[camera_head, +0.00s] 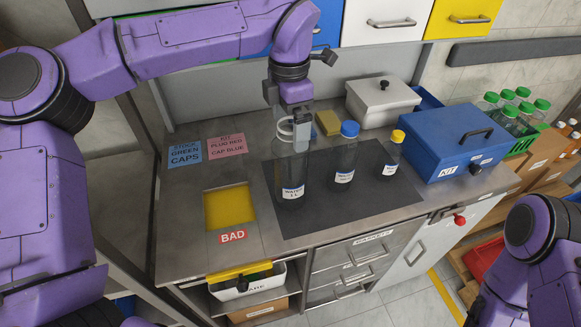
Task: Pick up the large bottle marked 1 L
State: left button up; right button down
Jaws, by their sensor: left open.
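The large bottle (291,172) is clear, with a white label near its base that seems to read 1 L. It stands upright on the dark mat (399,198), at the mat's left side. A pale ring shows at its neck. My left gripper (301,122) points down at the top of this bottle and is open. Its fingers overlap the neck in the picture, and I cannot tell whether they touch it. My right arm shows at the lower right, but its gripper is out of view.
A blue-capped bottle (345,158) and a smaller yellow-capped bottle (392,154) stand to the right on the mat. Behind are a yellow sponge (328,123) and a grey lidded box (382,103). A blue KIT box (446,145) stands right. A yellow BAD area (229,208) lies left.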

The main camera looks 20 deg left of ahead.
aim_at(290, 167)
pick_arm(q)
notch_tip(290, 167, down, 4)
jog(key=shift+r, duration=0.35)
jog(key=c, duration=1.1)
